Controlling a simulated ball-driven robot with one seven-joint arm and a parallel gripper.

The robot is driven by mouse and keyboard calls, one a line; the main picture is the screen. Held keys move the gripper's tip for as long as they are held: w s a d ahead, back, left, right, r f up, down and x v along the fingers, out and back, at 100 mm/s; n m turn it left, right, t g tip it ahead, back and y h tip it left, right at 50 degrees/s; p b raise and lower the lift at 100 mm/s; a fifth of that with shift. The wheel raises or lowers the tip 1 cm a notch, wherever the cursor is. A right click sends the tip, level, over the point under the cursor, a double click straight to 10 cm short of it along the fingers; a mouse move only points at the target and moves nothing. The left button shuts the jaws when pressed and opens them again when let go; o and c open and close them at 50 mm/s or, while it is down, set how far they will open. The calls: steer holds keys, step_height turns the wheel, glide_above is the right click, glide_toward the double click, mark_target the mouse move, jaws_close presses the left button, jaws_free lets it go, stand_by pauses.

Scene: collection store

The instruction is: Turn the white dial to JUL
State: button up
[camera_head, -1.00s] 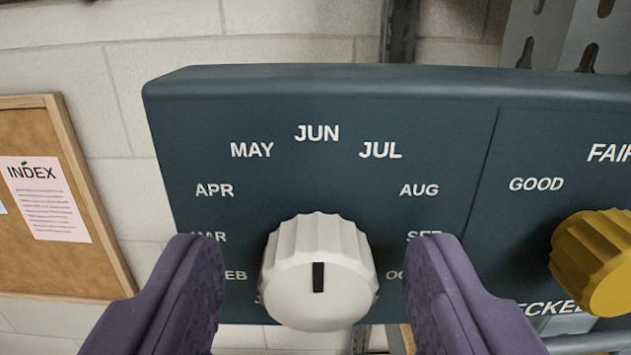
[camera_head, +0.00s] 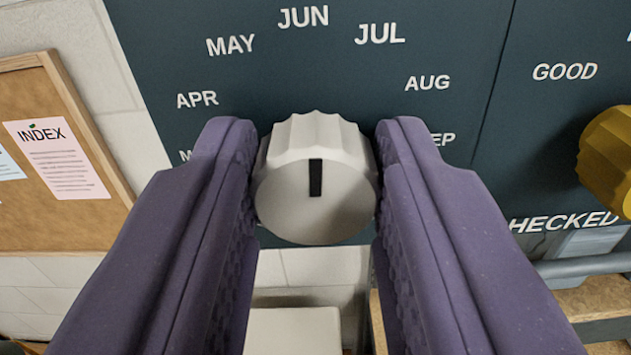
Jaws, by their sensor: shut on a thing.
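The white dial (camera_head: 330,215) is a ribbed knob on a dark teal panel (camera_head: 160,70). The black mark (camera_head: 316,177) on its face points straight up, toward the JUN label (camera_head: 303,17). The JUL label (camera_head: 380,34) is up and to the right of the dial, between JUN and AUG (camera_head: 427,83). My gripper (camera_head: 316,190) has one purple finger on each side of the dial and is shut on it. The fingers cover some of the lower month labels.
A yellow knob (camera_head: 608,160) is on the panel at the right, near the GOOD and CHECKED labels. A cork board (camera_head: 120,190) with an INDEX sheet (camera_head: 58,158) hangs on the pale wall at the left. A wooden shelf edge (camera_head: 600,298) is at the lower right.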

steer(key=shift+d+m, duration=0.1)
steer(key=shift+m, duration=2.4)
steer(key=o, duration=1)
steer(key=shift+o, duration=0.2)
steer(key=shift+s, duration=0.1)
steer(key=s+b, duration=0.2)
steer(key=s, duration=0.5)
steer(key=shift+s, duration=0.35)
steer(key=shift+f, duration=0.1)
